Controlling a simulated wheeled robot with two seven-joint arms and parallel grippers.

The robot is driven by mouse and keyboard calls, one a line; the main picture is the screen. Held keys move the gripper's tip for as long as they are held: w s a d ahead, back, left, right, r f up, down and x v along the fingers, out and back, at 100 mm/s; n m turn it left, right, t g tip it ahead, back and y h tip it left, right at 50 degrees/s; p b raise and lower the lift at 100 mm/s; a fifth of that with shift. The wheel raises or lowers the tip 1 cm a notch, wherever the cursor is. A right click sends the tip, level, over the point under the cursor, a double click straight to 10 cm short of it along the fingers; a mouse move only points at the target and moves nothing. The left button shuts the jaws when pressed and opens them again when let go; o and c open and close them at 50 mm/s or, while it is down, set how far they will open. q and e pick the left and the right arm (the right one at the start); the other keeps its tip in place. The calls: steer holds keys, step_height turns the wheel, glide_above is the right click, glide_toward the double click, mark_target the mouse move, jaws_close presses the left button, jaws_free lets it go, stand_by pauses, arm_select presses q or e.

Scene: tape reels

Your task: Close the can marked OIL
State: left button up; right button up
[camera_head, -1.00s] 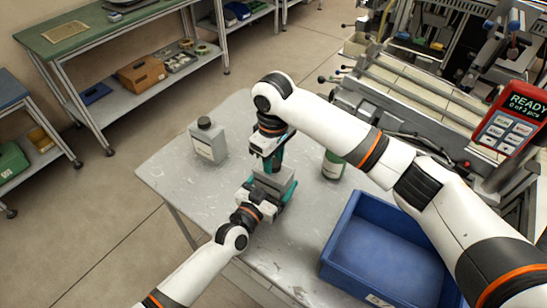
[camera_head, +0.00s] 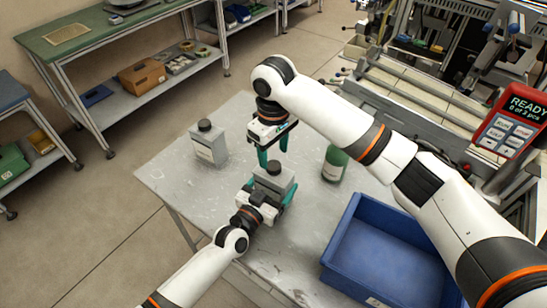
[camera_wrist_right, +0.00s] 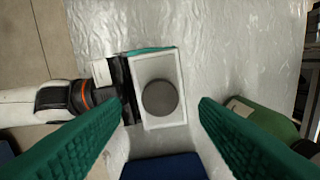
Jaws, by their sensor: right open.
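A grey can (camera_head: 272,182) stands on the grey table with a dark round cap (camera_head: 274,168) on its top; the cap shows in the right wrist view (camera_wrist_right: 160,98). No mark on this can is readable. My left gripper (camera_head: 276,192) has its teal fingers around the can's body, holding it from the near side. My right gripper (camera_head: 273,154) is open and empty, just above the cap, fingers pointing down; the cap lies between its fingertips in the wrist view. A second grey can (camera_head: 209,148), dark-capped, stands at the left; its label is too small to read.
A green bottle (camera_head: 334,163) stands right of the held can, close to my right gripper's finger in the wrist view. A blue bin (camera_head: 345,225) is at the table's right front. The table's (camera_head: 180,190) left front is clear. A red READY display (camera_head: 512,120) is at the right.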

mark_target(274, 165)
steer(key=shift+r, duration=0.35)
steer(key=shift+c, duration=0.2)
steer(key=shift+r+n, duration=0.6)
steer(key=shift+r, duration=1.1)
steer(key=shift+f, duration=4)
steer(key=c, duration=1)
